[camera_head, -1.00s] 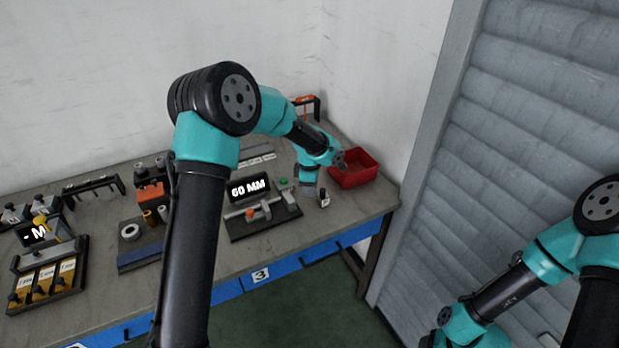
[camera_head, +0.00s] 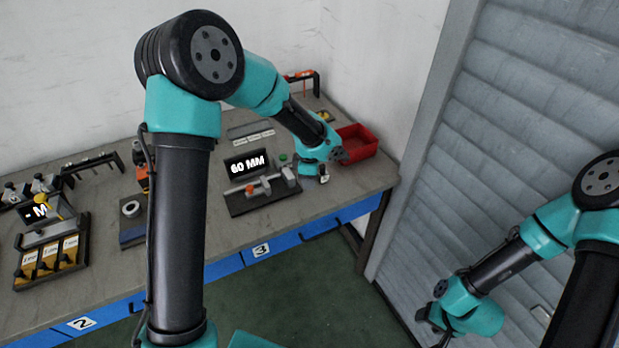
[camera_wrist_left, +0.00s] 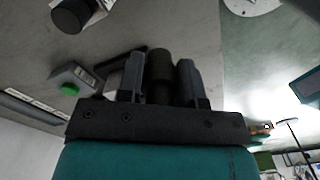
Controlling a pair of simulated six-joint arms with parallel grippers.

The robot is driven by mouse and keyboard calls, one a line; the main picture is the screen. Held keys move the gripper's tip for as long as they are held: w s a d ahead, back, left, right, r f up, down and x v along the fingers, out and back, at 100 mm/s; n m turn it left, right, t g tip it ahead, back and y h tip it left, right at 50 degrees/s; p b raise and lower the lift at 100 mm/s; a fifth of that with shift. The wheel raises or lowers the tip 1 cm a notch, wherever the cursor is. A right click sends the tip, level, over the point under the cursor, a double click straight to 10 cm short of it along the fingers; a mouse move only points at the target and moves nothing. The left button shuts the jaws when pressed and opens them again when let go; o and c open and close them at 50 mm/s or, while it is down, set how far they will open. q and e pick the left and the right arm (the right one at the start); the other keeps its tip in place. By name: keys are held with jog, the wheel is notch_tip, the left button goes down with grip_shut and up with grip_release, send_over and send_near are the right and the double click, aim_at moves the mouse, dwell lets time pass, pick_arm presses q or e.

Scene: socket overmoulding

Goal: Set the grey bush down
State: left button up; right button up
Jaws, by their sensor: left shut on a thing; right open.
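My left gripper (camera_head: 323,179) is near the right end of the bench, just right of the 60 MM gauge and in front of the red bin. In the left wrist view its two fingers (camera_wrist_left: 159,80) are closed around the grey bush (camera_wrist_left: 160,68), which looks like a dark cylinder there. The bush's far end points toward the grey bench top; I cannot tell whether it touches. In the head view the bush is too small to make out clearly. My right gripper (camera_head: 432,322) is open and empty at the lower right, away from the bench.
The gauge with the 60 MM display (camera_head: 247,164) stands close left of my left gripper. The red bin (camera_head: 358,146) is behind it. A ring (camera_head: 131,209) on a blue-edged block and a tray of yellow pieces (camera_head: 52,258) are further left. Bare bench lies in front of the gauge.

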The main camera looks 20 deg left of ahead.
pick_arm(q)
jog(key=shift+r+m, duration=0.1)
jog(key=shift+m, duration=0.2)
jog(key=m, duration=0.3)
jog(key=r+m, duration=0.1)
jog(key=m, duration=0.1)
jog(key=shift+w+r, duration=0.1)
jog(key=shift+w, duration=0.15)
jog(key=m, duration=0.3)
jog(key=r+m, duration=0.1)
jog(key=m, duration=0.2)
jog(key=shift+w+a+r+m, duration=0.1)
jog(key=shift+w+r+m, duration=0.1)
jog(key=shift+m, duration=0.1)
jog(key=m, duration=0.3)
jog(key=r+m, duration=0.1)
jog(key=m, duration=0.2)
jog(key=shift+w+r, duration=0.15)
jog(key=shift+r, duration=0.05)
jog(key=m, duration=0.2)
jog(key=r+m, duration=0.1)
jog(key=m, duration=0.2)
jog(key=shift+w+r+m, duration=0.1)
jog(key=shift+m, duration=0.2)
